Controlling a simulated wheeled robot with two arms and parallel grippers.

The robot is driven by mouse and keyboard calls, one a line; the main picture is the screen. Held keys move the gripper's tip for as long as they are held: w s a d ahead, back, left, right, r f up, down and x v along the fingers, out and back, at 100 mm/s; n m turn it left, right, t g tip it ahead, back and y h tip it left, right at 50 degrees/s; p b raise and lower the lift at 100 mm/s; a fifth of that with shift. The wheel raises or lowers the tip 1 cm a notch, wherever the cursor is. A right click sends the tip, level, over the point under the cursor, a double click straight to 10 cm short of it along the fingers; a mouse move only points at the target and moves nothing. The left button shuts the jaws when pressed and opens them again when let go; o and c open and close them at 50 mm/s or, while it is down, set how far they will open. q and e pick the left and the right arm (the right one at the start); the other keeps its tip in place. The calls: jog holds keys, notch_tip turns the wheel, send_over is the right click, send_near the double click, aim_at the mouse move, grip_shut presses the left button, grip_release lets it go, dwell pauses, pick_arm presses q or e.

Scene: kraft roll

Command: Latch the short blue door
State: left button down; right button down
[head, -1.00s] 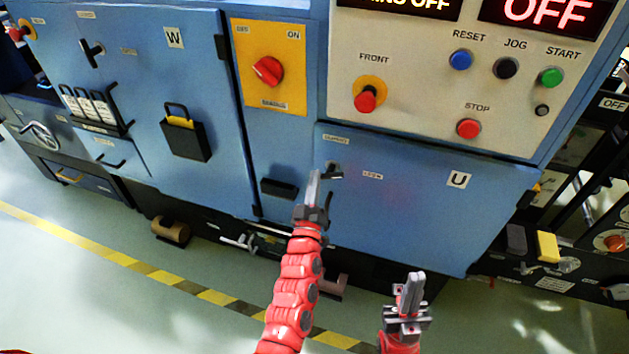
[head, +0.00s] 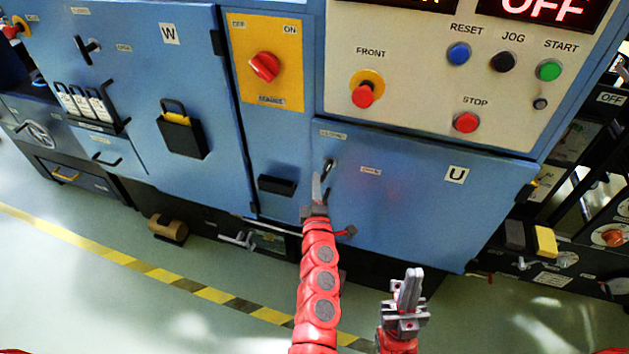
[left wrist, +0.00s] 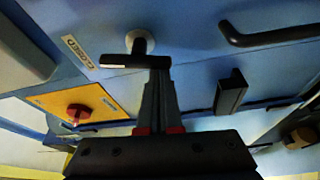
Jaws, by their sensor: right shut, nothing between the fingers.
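The short blue door (head: 420,215), marked U, looks flush with the cabinet front. Its black latch handle (head: 328,168) is near the door's upper left corner and lies roughly up and down, in line with the CLOSED label (head: 333,134). In the left wrist view the handle (left wrist: 120,61) is a bar on a round pale hub, with the CLOSED label (left wrist: 75,50) off its left end. My left gripper (head: 316,178) has its fingers together, with the tips at the handle's lower end, seemingly touching it. My right gripper (head: 411,285) is shut and empty, low before the door.
A taller blue door (head: 195,80), marked W, is at the left. A red switch (head: 265,67) on a yellow plate and a button panel (head: 420,80) are above. A black pull (head: 277,185) is left of my left gripper. A kraft roll (head: 168,229) lies near the floor.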

pick_arm(q)
jog(key=shift+d+f+n+g, duration=0.2)
jog(key=shift+n+g, duration=0.1)
jog(key=shift+n, duration=0.5)
